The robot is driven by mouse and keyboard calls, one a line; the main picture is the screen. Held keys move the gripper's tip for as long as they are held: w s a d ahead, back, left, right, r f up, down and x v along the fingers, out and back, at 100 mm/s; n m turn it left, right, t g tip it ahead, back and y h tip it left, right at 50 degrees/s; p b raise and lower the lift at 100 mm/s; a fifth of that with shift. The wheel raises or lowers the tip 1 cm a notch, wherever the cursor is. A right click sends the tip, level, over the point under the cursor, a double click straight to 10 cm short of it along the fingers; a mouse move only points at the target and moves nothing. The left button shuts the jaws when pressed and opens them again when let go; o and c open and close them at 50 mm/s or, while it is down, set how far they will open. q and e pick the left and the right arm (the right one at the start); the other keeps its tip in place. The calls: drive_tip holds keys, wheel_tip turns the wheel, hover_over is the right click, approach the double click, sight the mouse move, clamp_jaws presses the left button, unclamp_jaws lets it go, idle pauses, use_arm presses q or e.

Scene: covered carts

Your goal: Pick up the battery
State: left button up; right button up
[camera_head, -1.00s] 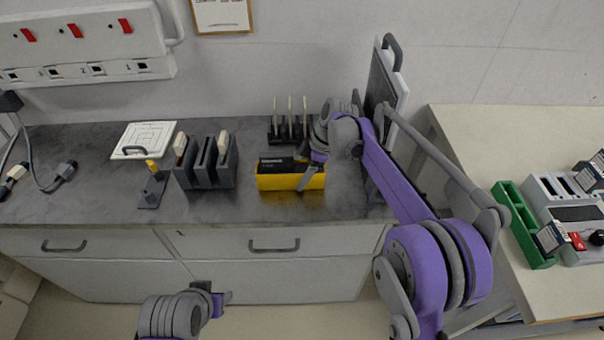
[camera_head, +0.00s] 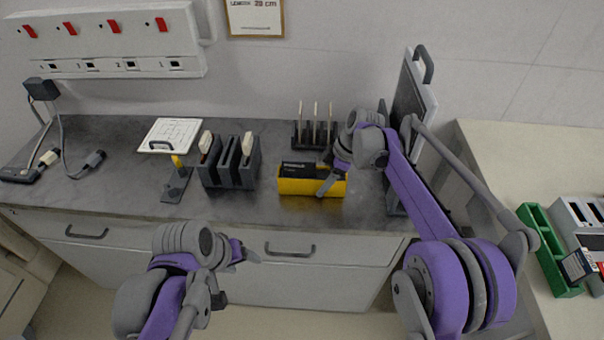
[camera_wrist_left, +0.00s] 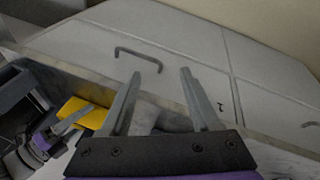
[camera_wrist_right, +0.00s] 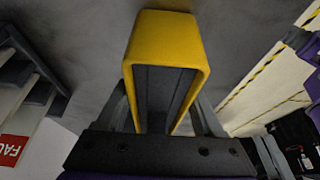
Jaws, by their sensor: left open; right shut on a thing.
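The yellow-and-black block, which looks like the battery (camera_head: 298,186), is on the grey worktop, its dark labelled part above a yellow body. My right gripper (camera_head: 328,184) is at its right end, shut on it, one finger across the front face. In the right wrist view the yellow body (camera_wrist_right: 168,20) with its dark inside sits between the fingers. I cannot tell if it is clear of the worktop. My left gripper (camera_head: 246,256) is open and empty in front of the drawers. The left wrist view shows its spread fingers (camera_wrist_left: 163,88) and the yellow block (camera_wrist_left: 82,112).
A dark slotted holder (camera_head: 228,170) stands left of the block, with a small stand (camera_head: 176,186) beyond it. A rack (camera_head: 313,135) stands behind. An upright panel (camera_head: 412,100) is close on the right. A green tray (camera_head: 550,250) is on the right-hand table.

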use_arm(q)
drive_tip(key=w+d+r+n+g+h, duration=0.1)
drive_tip(key=w+d+r+n+h, duration=0.2)
drive_tip(key=w, duration=0.4)
drive_tip(key=w+r+n+g+h, duration=0.1)
drive_tip(key=w+r+n+h, duration=0.15)
drive_tip(key=w+n, duration=0.4)
drive_tip(key=n+g+h, duration=0.1)
drive_tip(key=n+h, duration=0.3)
drive_tip(key=h, duration=0.1)
approach(310, 164)
drive_tip(key=shift+w+a+f+m, duration=0.15)
drive_tip(key=shift+a+f+m, duration=0.1)
drive_tip(key=shift+a+f, duration=0.75)
drive_tip(key=shift+w+a+r+h, duration=0.2)
drive_tip(key=shift+w+a+h, duration=0.05)
drive_tip(key=shift+w+h, duration=0.25)
drive_tip(key=shift+w+d+n, duration=0.15)
drive_tip(key=shift+d+n, duration=0.1)
drive_tip(key=shift+n, duration=0.15)
drive_tip(key=x, duration=1.1)
drive_tip(key=shift+s+d, duration=0.2)
drive_tip(key=shift+d, duration=0.1)
clamp_jaws()
